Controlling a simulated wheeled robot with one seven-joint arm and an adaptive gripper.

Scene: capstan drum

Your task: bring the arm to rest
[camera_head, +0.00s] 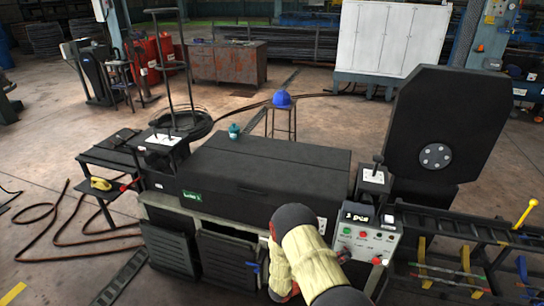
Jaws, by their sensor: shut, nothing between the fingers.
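My arm (306,250), with cream sleeves and dark joints, rises from the bottom edge and bends in front of the dark machine bench (265,165). Its elbow is near the bench's front edge, left of the control box (366,232). The arm folds back down toward the bottom of the picture. I cannot make out my gripper; the end of the arm is hidden behind the arm itself or below the picture edge. I cannot tell whether the arm touches the bench.
A large black drum plate (438,130) stands at the right, above a rail frame with a yellow-knobbed lever (525,213). A side shelf with a yellow handset (100,184) is at the left. A stool with a blue helmet (282,99) stands behind the bench.

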